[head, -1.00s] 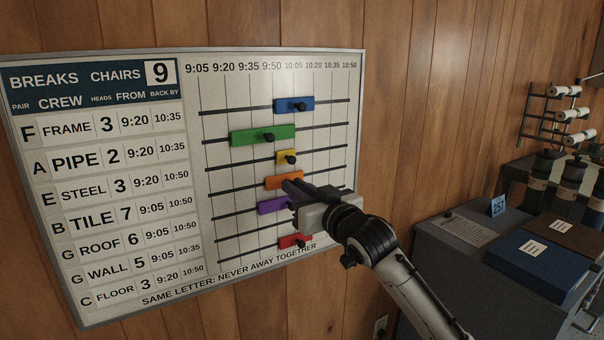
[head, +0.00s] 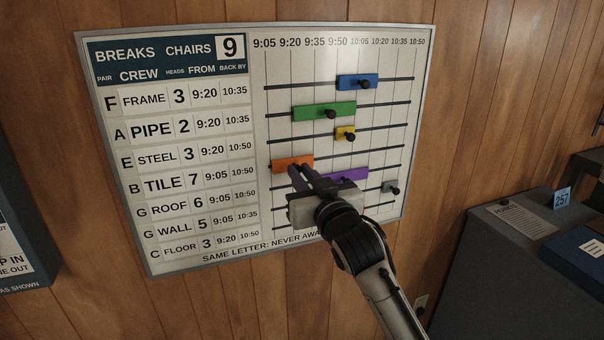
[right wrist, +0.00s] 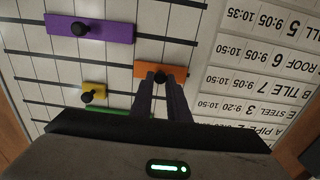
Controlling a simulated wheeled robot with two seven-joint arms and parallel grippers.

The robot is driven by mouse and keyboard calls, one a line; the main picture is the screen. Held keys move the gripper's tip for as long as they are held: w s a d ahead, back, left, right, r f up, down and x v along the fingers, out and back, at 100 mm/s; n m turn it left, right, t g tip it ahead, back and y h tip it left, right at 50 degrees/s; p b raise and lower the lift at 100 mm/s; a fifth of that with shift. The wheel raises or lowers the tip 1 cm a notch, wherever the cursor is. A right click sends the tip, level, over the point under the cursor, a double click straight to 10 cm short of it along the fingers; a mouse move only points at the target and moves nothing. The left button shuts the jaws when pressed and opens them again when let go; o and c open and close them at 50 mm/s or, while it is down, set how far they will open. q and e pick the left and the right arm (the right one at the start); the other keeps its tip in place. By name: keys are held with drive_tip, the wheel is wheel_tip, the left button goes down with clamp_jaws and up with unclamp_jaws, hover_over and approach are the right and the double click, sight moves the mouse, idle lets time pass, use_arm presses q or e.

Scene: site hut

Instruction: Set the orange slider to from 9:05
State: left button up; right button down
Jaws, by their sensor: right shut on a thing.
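The orange slider (head: 283,163) is a flat bar with a dark knob on the fourth track of the wall board (head: 150,268), in line with the TILE row. It lies at the track's left end, its left edge about at the 9:05 line. My right gripper (head: 299,171) is shut on its knob, coming from below right. In the right wrist view the fingers (right wrist: 161,78) close around the knob of the orange slider (right wrist: 145,70). The TILE card (head: 162,183) reads 7, 9:05, 10:50. My left gripper is not in view.
The blue (head: 348,82), green (head: 310,112) and yellow (head: 341,131) sliders sit on tracks above. The purple slider (head: 350,175) is just below, partly behind my gripper. A grey slider (head: 391,187) sits lower right. A dark cabinet (head: 500,270) stands at right.

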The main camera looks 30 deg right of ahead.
drive_tip(key=c, duration=1.7)
unclamp_jaws()
drive_tip(key=shift+a, duration=0.35)
drive_tip(key=shift+d, duration=0.1)
drive_tip(key=s, duration=0.3)
drive_tip(key=s+a, duration=0.1)
drive_tip(key=s, duration=0.2)
drive_tip(key=s+a+b, duration=0.1)
drive_tip(key=s, duration=0.3)
drive_tip(key=s+a+f+n+g+y, duration=0.1)
drive_tip(key=s+a+f+g, duration=0.15)
drive_tip(key=f, duration=0.65)
drive_tip(key=s+a+f+n+g+y, duration=0.1)
drive_tip(key=s+a+f+y, duration=0.15)
drive_tip(key=f, duration=0.65)
drive_tip(key=s+a+f+n+g+y, duration=0.1)
drive_tip(key=a+f+g, duration=0.15)
drive_tip(key=f, duration=0.65)
drive_tip(key=s+a+f+g, duration=0.1)
drive_tip(key=s+f, duration=0.4)
drive_tip(key=s+a+f+g+y, duration=0.1)
drive_tip(key=s+a+f, duration=0.1)
drive_tip(key=s+f, duration=0.3)
drive_tip(key=s+a+f+n+g, duration=0.1)
drive_tip(key=s+a+f, duration=0.1)
drive_tip(key=s+f, duration=0.4)
drive_tip(key=shift+s+a+f, duration=0.1)
drive_tip(key=shift+a+f, duration=0.15)
drive_tip(key=shift+f, duration=0.15)
